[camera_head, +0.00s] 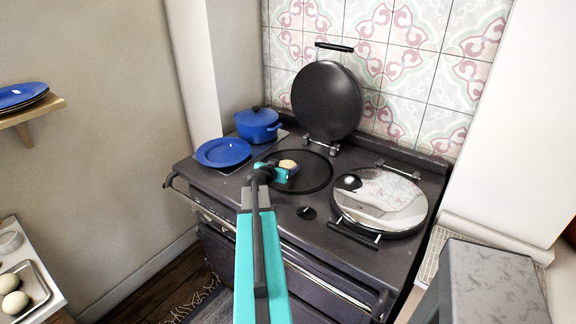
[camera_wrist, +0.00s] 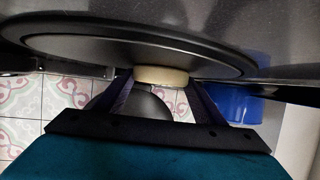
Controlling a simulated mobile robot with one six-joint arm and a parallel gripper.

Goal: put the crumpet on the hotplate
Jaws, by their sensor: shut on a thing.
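The crumpet (camera_head: 289,164) is a small pale tan disc over the open, dark round hotplate (camera_head: 313,181). My gripper (camera_head: 285,170) reaches over the hotplate and is shut on the crumpet. In the wrist view, which looks upside down, the crumpet (camera_wrist: 161,77) sits between the two dark fingers, right against or very close to the hotplate (camera_wrist: 100,47). I cannot tell whether it touches the surface. The crumpet's near side is partly hidden by the gripper in the head view.
The hotplate's raised dark lid (camera_head: 326,100) stands behind it. A blue plate (camera_head: 223,152) and blue pot (camera_head: 257,125) are to the left. A shiny closed lid (camera_head: 381,198) with a handle is to the right. Eggs (camera_head: 15,302) lie on a tray at lower left.

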